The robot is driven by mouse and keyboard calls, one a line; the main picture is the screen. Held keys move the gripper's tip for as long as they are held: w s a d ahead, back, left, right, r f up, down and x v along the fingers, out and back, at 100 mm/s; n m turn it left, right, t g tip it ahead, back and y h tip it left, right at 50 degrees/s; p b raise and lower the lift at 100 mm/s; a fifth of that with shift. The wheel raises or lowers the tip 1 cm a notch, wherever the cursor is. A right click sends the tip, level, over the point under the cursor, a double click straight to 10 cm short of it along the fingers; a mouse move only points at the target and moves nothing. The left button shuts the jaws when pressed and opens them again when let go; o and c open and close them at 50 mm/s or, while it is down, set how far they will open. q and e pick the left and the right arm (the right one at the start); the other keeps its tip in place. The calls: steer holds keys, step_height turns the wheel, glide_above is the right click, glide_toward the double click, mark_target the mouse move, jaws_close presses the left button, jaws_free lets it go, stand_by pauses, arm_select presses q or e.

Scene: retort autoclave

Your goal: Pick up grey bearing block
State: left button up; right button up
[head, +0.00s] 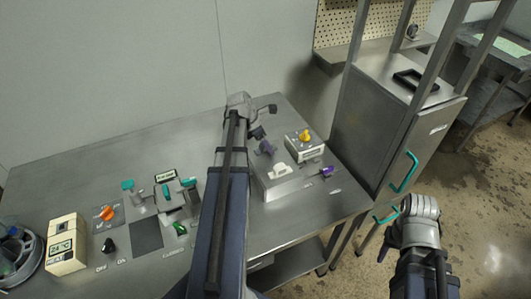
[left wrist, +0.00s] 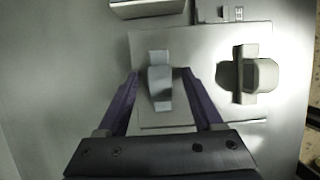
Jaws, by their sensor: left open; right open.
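In the left wrist view a grey block (left wrist: 160,80) with a raised middle stands on a pale plate (left wrist: 215,38), between the fingers of my open left gripper (left wrist: 160,86). Gaps show on both sides of it. A second pale grey block (left wrist: 252,74) with a rounded middle sits on the plate to the right. Which is the bearing block I cannot tell for sure. In the head view a pale block (head: 280,169) sits on the fixture at the table's right. My left gripper (head: 265,120) is above the table's back right. My right gripper (head: 395,229) is open and empty, right of the table.
A grey cabinet (head: 400,125) stands to the right. Switches and a grey-beige meter box (head: 64,245) fill the table's left. The table's back strip is clear.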

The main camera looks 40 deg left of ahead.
arm_select(q)
jaws_close()
stand_by(0.5)
